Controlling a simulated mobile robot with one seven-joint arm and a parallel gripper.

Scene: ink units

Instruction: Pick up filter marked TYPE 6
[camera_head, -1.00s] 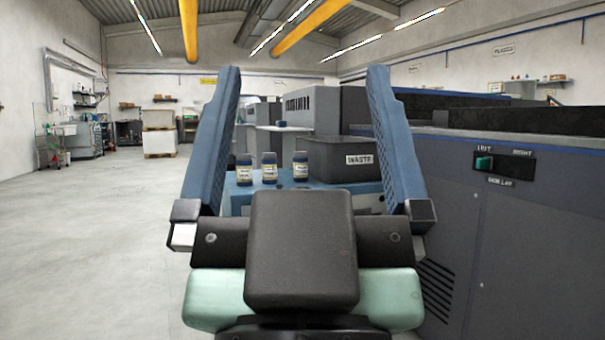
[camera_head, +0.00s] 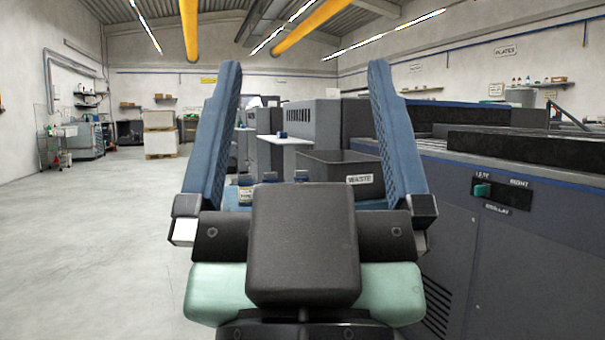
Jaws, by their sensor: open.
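My gripper (camera_head: 305,68) is open and empty, its two blue fingers pointing up and away in the middle of the view. Several small dark filters with pale labels stand behind my gripper on a blue surface. The left filter (camera_head: 245,194) shows part of its label, which seems to read TYPE; its number is too small to tell. The middle filter (camera_head: 270,177) and the right filter (camera_head: 301,176) show only their dark tops over my gripper's body. Their labels are hidden, so I cannot tell which is TYPE 6.
A dark bin marked WASTE (camera_head: 358,179) stands right of the filters. A white-topped stand (camera_head: 285,140) with a small blue item is behind them. A long grey machine (camera_head: 520,240) with a green switch fills the right. The floor (camera_head: 100,240) at left is clear.

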